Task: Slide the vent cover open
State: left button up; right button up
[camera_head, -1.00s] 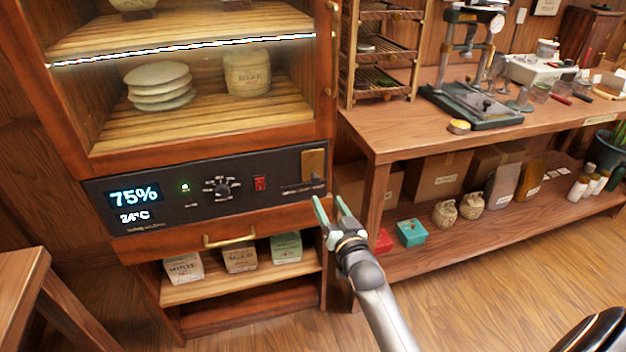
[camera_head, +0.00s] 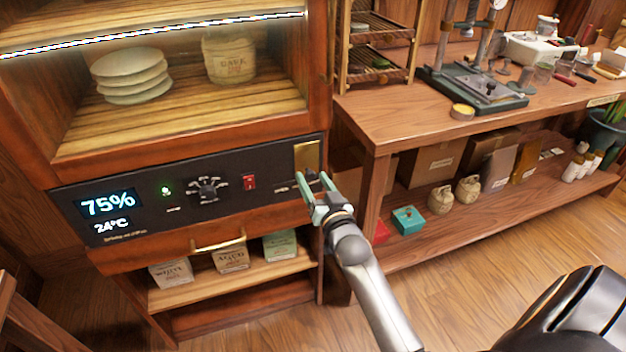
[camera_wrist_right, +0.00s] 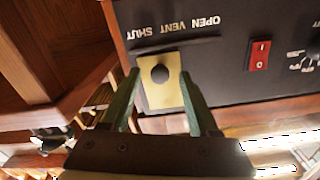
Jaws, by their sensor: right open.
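The vent cover is a brass plate (camera_head: 307,155) at the right end of the black control panel (camera_head: 120,205). In the right wrist view, which is upside down, the cover (camera_wrist_right: 160,95) has a dark round knob (camera_wrist_right: 159,73) and sits by the SHUT end of the OPEN VENT SHUT label. My right gripper (camera_head: 313,176) is open at the lower part of the cover. In the wrist view its green fingers (camera_wrist_right: 159,76) stand either side of the plate and knob. I cannot tell whether they touch. My left gripper is not in view.
The panel also carries a red switch (camera_head: 249,182), a dial (camera_head: 208,189) and a lit display (camera_head: 107,204). A drawer handle (camera_head: 218,244) sticks out below. A wooden workbench (camera_head: 400,125) stands right of the cabinet, with a teal box (camera_head: 408,219) on its lower shelf.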

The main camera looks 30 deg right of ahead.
jog(key=shift+c, duration=0.3)
grip_shut()
jog(key=shift+r, duration=0.1)
dwell(0.9)
